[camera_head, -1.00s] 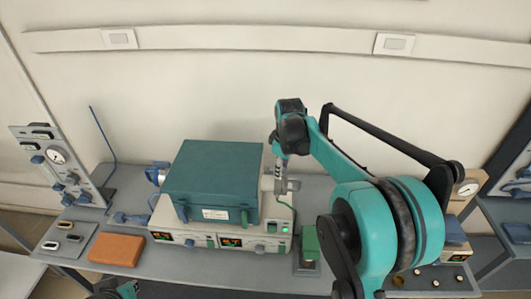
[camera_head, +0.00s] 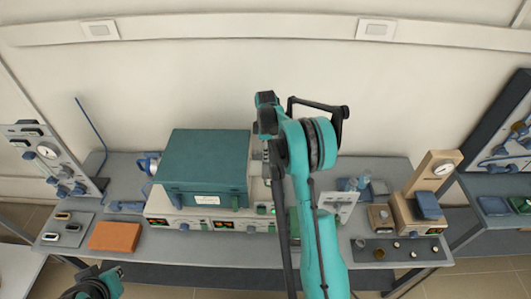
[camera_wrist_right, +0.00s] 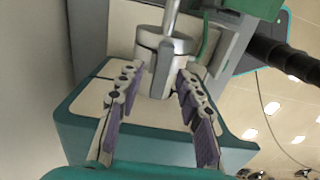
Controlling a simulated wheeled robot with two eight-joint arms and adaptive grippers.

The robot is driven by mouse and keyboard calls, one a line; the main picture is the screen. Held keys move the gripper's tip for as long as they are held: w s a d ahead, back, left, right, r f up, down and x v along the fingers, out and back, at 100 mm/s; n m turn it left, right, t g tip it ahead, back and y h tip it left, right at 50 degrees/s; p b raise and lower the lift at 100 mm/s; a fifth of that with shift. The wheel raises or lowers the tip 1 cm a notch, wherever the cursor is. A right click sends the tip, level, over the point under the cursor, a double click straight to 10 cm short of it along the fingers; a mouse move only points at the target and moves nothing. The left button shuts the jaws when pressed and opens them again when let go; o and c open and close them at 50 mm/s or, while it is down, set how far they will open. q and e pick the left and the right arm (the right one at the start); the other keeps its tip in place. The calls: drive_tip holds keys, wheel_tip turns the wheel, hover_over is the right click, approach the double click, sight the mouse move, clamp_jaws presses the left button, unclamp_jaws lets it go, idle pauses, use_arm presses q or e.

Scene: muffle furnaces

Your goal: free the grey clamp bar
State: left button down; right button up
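In the right wrist view, a pale grey round metal piece (camera_wrist_right: 163,60) with a thin rod rising from it lies just beyond and between my right gripper's fingers; I cannot tell if this is the grey clamp bar. My right gripper (camera_wrist_right: 157,84) is open, its purple-padded fingers apart with a gap around the piece. In the head view, my right gripper (camera_head: 267,160) is at the right side of the teal muffle furnace (camera_head: 205,160), partly hidden by my arm. My left arm's end (camera_head: 97,286) shows at the bottom left; its fingers are not clear.
The furnace sits on a white control unit (camera_head: 170,215) with lit displays on a grey bench (camera_head: 200,248). An orange block (camera_head: 115,237) lies at front left. A gauge panel (camera_head: 48,155) stands at left. A wooden gauge stand (camera_head: 432,172) stands at right.

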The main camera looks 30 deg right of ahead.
drive_tip(key=shift+f, duration=0.4)
clamp_jaws()
